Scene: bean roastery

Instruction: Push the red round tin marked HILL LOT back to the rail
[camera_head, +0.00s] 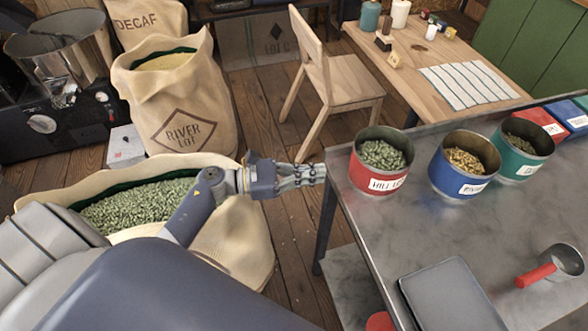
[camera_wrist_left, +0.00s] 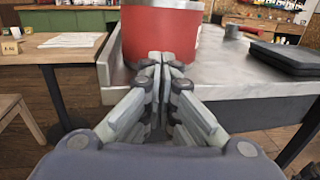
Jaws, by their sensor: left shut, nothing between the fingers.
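The red round tin (camera_head: 361,170) with a white HILL LOT label stands upright on the grey metal table, near its left corner, full of green beans. My left gripper (camera_head: 322,174) is shut and empty, just left of the tin, with its fingertips pointing at it. In the left wrist view the red tin (camera_wrist_left: 195,38) is straight ahead of the closed fingertips (camera_wrist_left: 163,60); I cannot tell whether they touch it. My right gripper is not in view.
On the metal table (camera_head: 400,235), a blue tin (camera_head: 450,187) and a green tin (camera_head: 520,168) stand right of the red one. A grey flat slab (camera_head: 450,295) and a red-handled scoop (camera_head: 540,275) lie nearer. A wooden chair (camera_head: 350,80) stands beyond; bean sacks (camera_head: 185,90) are left.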

